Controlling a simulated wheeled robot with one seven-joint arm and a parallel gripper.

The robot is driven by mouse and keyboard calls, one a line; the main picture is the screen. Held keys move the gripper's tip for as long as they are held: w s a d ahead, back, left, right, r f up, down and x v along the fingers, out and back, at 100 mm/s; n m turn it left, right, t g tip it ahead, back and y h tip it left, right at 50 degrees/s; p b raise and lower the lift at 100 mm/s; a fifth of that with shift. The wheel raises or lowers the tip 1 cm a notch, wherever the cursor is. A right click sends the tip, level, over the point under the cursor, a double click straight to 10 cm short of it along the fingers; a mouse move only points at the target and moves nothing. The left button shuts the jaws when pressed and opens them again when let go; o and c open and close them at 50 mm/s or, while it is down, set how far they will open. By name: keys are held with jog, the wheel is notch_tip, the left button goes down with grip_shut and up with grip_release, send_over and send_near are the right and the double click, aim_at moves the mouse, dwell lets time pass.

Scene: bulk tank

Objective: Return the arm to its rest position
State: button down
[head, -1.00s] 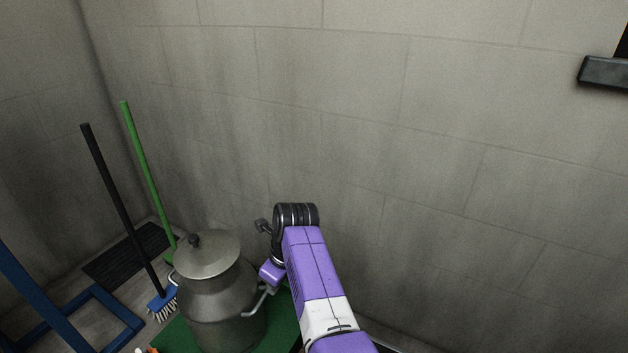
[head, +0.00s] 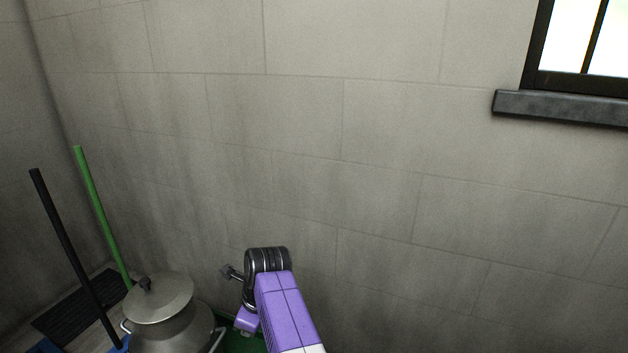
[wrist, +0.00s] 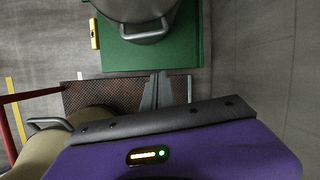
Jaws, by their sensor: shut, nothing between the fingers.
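My purple arm (head: 288,312) reaches up from the bottom of the head view and bends at a dark ringed joint. The purple hand hangs below that joint, beside the metal can; its fingers are hidden there. In the wrist view my gripper (wrist: 157,88) shows two grey fingers close together, shut and empty. They point over the floor near a brown grating (wrist: 112,92).
A lidded metal can (head: 165,318) stands left of my arm, on a green mat (wrist: 190,50). A black pole (head: 75,260) and a green pole (head: 100,215) lean beyond it. A plain block wall fills the back, with a window sill (head: 560,108) upper right.

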jog(key=w+d+r+n+t+y, duration=0.1)
jog(key=w+d+r+n+t, duration=0.2)
jog(key=w+r+n+t, duration=0.5)
jog(key=s+d+f+n+t, duration=0.2)
jog(key=s+d+f+n, duration=0.15)
jog(key=d, duration=0.45)
jog(key=s+d+f+n+t, duration=0.2)
jog(key=s+d+n, duration=0.25)
jog(key=d, duration=0.35)
jog(key=s+d+r+n+h, duration=0.1)
jog(key=s+d+r, duration=0.35)
jog(key=s, duration=1.15)
jog(key=s+d+r+n+h, duration=0.15)
jog(key=s+d, duration=0.55)
jog(key=s, duration=1)
jog(key=s+d+r+n+h, duration=0.2)
jog(key=s+d, duration=0.3)
jog(key=s, duration=1.1)
notch_tip(320, 180, up, 32)
jog(key=p, duration=3.2)
jog(key=shift+w+t, duration=0.15)
jog(key=shift+t, duration=0.15)
jog(key=shift+f, duration=0.1)
